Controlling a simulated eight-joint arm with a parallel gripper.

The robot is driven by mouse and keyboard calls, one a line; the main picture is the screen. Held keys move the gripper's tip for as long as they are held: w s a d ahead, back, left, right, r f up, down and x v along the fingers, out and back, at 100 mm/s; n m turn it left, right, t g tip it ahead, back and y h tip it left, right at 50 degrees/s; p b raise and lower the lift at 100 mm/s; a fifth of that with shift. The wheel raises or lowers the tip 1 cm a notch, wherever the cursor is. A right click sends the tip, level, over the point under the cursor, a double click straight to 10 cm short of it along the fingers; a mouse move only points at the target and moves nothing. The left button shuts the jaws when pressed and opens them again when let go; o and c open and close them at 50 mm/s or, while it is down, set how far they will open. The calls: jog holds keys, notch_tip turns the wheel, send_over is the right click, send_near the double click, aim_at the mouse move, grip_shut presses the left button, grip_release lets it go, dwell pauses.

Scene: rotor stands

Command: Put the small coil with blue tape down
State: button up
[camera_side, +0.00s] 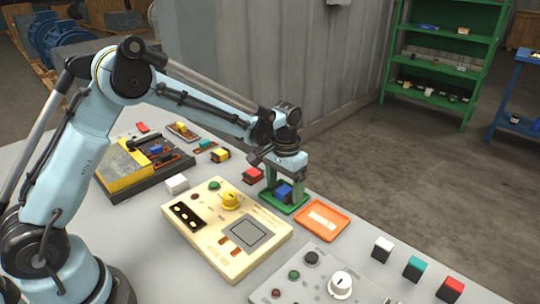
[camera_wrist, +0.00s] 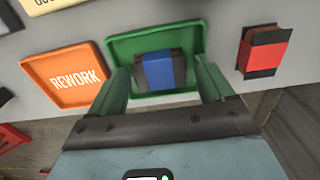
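The small coil with blue tape (camera_wrist: 158,70) is dark with a blue band round its middle. It sits in the green tray (camera_wrist: 118,48), between my gripper's fingers. My gripper (camera_wrist: 163,72) is open, with a narrow gap showing on each side of the coil in the wrist view. In the side view my gripper (camera_side: 284,194) stands low over the green tray (camera_side: 297,209), and the blue-taped coil (camera_side: 284,191) shows between the fingers, partly hidden.
An orange tray marked REWORK (camera_wrist: 65,78) lies beside the green tray. A red-taped coil (camera_wrist: 262,52) stands on the other side. A cream control box (camera_side: 215,235) is in front. White, teal and red-taped coils (camera_side: 413,268) stand at right.

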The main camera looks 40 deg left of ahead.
aim_at(284, 190)
notch_tip(284, 190, up, 12)
jog(key=s+a+r+t, duration=0.2)
jog(key=s+r+t, duration=0.25)
jog(key=s, duration=0.55)
jog(key=s+a+f+t, duration=0.1)
jog(key=s+f, duration=0.3)
jog(key=s, duration=0.4)
jog(key=shift+s+t, duration=0.3)
jog(key=shift+t, duration=0.55)
jog(key=shift+r, duration=0.1)
dwell(0.5)
